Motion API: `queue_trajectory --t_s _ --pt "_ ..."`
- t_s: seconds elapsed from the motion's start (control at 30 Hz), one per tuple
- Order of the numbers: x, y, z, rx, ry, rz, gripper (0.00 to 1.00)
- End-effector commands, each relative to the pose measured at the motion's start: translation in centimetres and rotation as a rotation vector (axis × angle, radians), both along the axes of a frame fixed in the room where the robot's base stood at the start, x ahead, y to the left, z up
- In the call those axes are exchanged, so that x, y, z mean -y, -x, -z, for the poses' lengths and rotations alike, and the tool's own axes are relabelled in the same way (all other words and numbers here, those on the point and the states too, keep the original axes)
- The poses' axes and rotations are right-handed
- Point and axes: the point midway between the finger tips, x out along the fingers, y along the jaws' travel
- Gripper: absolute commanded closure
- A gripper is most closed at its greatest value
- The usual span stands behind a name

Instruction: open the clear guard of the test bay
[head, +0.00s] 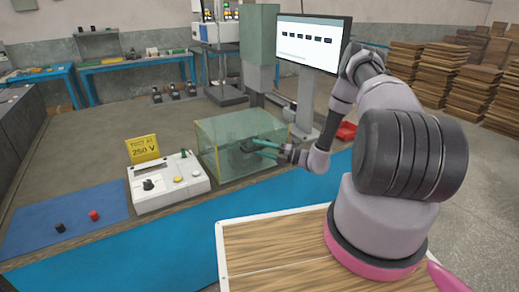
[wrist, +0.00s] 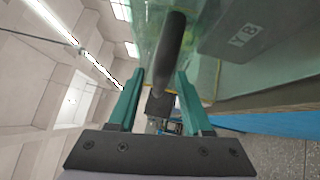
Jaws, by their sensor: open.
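The clear guard (head: 222,135) of the test bay is a greenish see-through box standing on the bench, and it looks closed. A dark handle (head: 246,147) is on its near side. My gripper (head: 258,147) is at this handle, with its teal fingers open. In the wrist view the dark handle (wrist: 172,50) runs between the two fingers of my gripper (wrist: 159,76). A gap shows beside the fingers, and I cannot tell whether either one touches it. A label (wrist: 238,35) reading "Y8" shows through the guard.
Left of the guard stands a white control box (head: 168,182) with a knob and buttons, and a yellow "250 V" sign (head: 144,148) behind it. A monitor (head: 312,43) rises behind the guard. A red item (head: 346,131) lies to its right. A blue mat (head: 65,215) holds two small knobs.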

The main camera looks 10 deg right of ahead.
Motion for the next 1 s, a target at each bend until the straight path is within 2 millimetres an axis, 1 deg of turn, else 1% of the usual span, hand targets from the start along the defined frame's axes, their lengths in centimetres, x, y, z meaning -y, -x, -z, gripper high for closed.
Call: queue_trajectory --t_s 0.07,0.1,0.2,1.0 --pt "0.01 0.0 -0.01 0.0 0.0 0.0 0.5" --pt "0.01 0.0 -0.01 0.0 0.0 0.0 0.66" --pt "0.02 0.01 -0.01 0.001 0.0 0.0 1.0" --pt "0.06 0.03 0.03 0.0 0.001 -0.001 1.0"
